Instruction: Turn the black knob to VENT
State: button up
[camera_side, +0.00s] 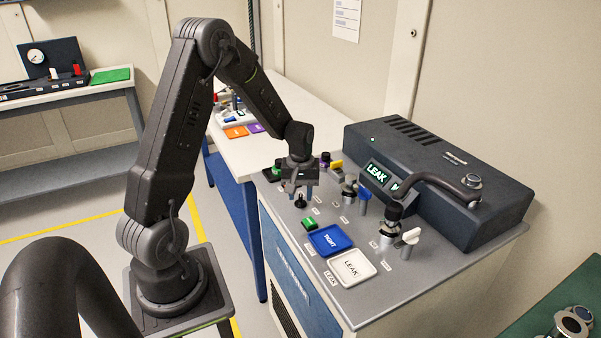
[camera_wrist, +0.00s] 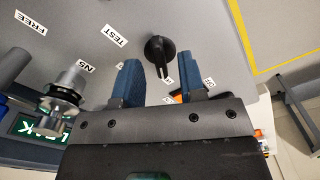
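The black knob (camera_wrist: 157,48) stands on the grey panel in the wrist view, with its narrow grip bar pointing toward the bottom of the picture. It also shows in the side view (camera_side: 300,202) just below my gripper (camera_side: 299,190). My gripper is open and empty: in the wrist view its two blue fingers (camera_wrist: 163,72) are apart, with the knob seen between and just beyond their tips, not gripped. Small white labels near the knob are partly hidden by the fingers; I cannot read VENT on any. A TEST label (camera_wrist: 114,36) lies to the knob's left.
The dark controller box (camera_side: 455,185) with lit LEAK display stands at the panel's back. Several valves and switches, a green button (camera_side: 309,223), a blue TIGHT tray (camera_side: 330,240) and a white LEAK tray (camera_side: 352,268) share the panel. A metal fitting (camera_wrist: 66,88) is left of my fingers.

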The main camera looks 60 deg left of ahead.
aim_at(301, 198)
notch_tip(301, 198, up, 13)
jog(key=shift+f, duration=0.15)
dwell(0.4)
jog(key=s+d+r+m+t, duration=0.2)
jog(key=s+d+r+m, duration=0.2)
jog(key=d, duration=0.7)
jog(key=s+d+r+m+t, duration=0.3)
jog(key=s+d+r+m, duration=0.2)
jog(key=s+d+m, duration=0.3)
jog(key=s+d, duration=0.2)
jog(key=s, duration=0.1)
jog(key=shift+d+t, duration=0.3)
jog(key=shift+d, duration=0.05)
